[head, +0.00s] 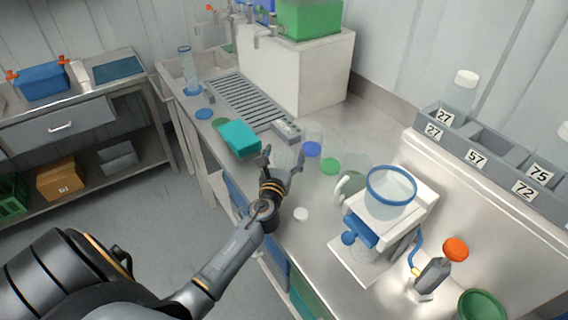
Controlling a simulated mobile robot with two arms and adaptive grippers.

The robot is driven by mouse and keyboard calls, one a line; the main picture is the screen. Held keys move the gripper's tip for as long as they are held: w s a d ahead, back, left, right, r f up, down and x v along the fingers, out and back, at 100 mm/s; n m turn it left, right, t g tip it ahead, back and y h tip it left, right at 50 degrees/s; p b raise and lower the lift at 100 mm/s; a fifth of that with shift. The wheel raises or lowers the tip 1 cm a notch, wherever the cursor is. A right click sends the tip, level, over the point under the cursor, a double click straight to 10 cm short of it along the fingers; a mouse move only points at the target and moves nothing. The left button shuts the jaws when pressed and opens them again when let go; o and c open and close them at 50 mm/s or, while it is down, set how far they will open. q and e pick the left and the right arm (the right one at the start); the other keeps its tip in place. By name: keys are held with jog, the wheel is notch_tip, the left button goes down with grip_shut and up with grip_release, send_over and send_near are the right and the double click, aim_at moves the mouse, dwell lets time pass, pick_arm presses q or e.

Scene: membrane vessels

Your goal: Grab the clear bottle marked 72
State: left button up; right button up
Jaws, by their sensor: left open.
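My left gripper (283,157) is open over the bench, beside the teal box. A faint clear vessel (285,160) shows between and behind its fingers. I cannot tell whether they touch it, and no number is readable on it. The label 72 (524,190) is on the front of the grey rack (490,163) at the right, and the slot behind it looks empty. A clear bottle marked 27 (460,92) with a white cap stands in the rack. Another bottle marked 75 (563,150) is cut off at the right edge. My right gripper is not in view.
A clear vessel with a blue base (312,147) and a green disc (330,166) are close to the gripper. The teal box (240,138) is left of it. A white device with a blue-rimmed bowl (391,186) stands to the right.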

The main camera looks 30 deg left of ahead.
pick_arm(q)
jog(key=shift+s, duration=0.1)
jog(key=c, duration=1.3)
jog(key=shift+r, duration=0.1)
